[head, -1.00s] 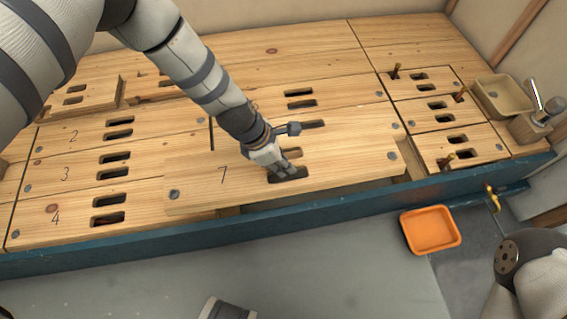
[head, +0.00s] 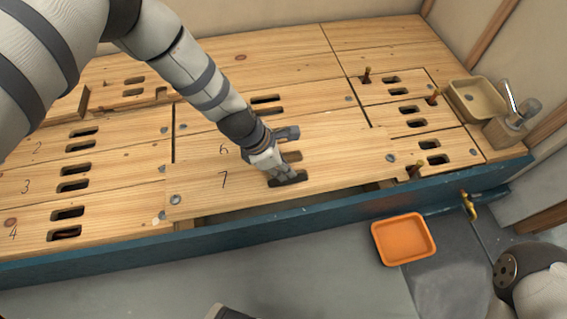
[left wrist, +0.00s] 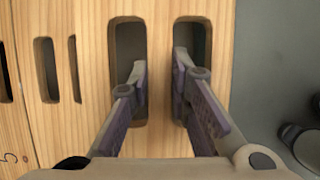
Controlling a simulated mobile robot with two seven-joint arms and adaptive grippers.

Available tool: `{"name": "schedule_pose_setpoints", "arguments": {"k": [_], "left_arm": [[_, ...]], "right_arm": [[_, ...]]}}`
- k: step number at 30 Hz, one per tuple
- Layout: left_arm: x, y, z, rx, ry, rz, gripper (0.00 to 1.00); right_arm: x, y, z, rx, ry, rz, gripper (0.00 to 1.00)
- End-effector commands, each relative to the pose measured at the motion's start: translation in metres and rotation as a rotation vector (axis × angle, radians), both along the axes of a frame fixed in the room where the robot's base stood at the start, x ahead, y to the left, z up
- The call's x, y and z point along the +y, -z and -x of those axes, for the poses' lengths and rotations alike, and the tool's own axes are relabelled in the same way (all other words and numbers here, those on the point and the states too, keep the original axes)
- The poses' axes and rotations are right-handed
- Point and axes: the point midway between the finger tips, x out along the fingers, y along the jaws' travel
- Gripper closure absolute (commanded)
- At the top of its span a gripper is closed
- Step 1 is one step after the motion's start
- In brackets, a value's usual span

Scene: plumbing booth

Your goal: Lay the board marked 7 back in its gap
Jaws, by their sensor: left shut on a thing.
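The board marked 7 (head: 325,160) is a long pale plank with a screw near each end and two slots in the middle. My left gripper (head: 287,180) is shut on the strip between those slots; in the left wrist view its fingers (left wrist: 160,85) reach into both slots. The board hangs over its gap (head: 265,208), roughly parallel to it. A dark strip of the gap shows along the board's front edge; the rest is hidden beneath. The board's left end is near the seam beside board 4, and its right end appears to overlap the small boards' edge.
Board 6 (head: 203,150) lies behind, partly covered. Boards 2, 3 and 4 (head: 110,222) lie at left. A blue rail (head: 330,207) borders the front. Small boards with upright copper pipes (head: 412,168) are at right.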

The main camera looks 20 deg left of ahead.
Motion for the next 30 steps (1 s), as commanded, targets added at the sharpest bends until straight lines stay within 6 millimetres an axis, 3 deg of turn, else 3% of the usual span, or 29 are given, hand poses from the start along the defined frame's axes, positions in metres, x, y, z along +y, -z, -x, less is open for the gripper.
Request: {"name": "schedule_pose_setpoints", "arguments": {"k": [15,30], "left_arm": [[0.000,0.040,-0.001,0.001,-0.002,0.000,1.00],[0.000,0.036,-0.001,-0.003,-0.001,0.001,1.00]], "right_arm": [[-0.001,0.019,0.011,0.054,-0.007,-0.002,0.60],[-0.001,0.014,0.010,0.047,-0.006,-0.001,0.60]]}}
